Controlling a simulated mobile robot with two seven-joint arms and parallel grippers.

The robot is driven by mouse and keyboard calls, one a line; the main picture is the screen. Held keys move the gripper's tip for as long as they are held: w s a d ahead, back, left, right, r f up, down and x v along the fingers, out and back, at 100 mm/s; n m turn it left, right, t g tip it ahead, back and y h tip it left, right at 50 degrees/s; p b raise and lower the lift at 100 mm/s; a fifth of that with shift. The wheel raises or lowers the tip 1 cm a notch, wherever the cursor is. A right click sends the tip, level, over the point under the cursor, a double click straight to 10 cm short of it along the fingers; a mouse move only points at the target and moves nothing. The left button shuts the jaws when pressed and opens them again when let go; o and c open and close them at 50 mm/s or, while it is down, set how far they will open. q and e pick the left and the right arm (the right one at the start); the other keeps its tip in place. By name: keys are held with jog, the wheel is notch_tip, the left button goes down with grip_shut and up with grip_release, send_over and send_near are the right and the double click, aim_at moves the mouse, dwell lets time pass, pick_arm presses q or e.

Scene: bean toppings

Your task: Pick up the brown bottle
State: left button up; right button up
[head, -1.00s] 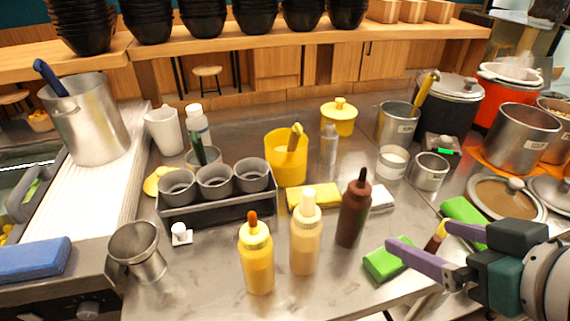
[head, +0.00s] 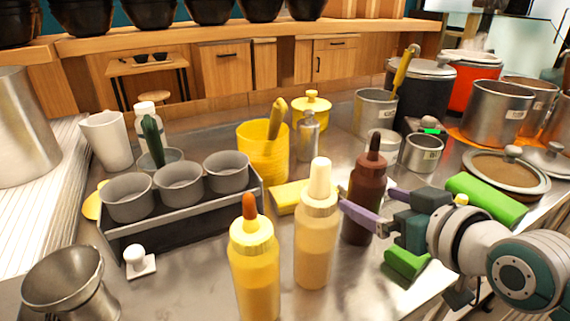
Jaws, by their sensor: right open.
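The brown bottle (head: 366,178), dark with a pointed cap, stands upright on the metal counter right of centre. My right gripper (head: 369,201) reaches in from the right at the bottle's mid-height. Its jaws are open. One purple finger crosses in front of the bottle and the other shows at its right side, partly hidden. I cannot tell whether either finger touches it. My left gripper is not in view.
A cream bottle (head: 316,240) stands close left of the brown bottle, with a yellow bottle (head: 254,270) beyond it. A green sponge (head: 404,264) lies under my right gripper. A yellow sponge (head: 288,197) and grey cup tray (head: 190,220) are further left.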

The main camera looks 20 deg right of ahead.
aim_at(365, 194)
jog(key=b+x, duration=0.1)
jog(key=x, duration=0.3)
jog(key=shift+d+r, duration=0.1)
jog(key=shift+r, duration=0.05)
jog(key=c, duration=0.9)
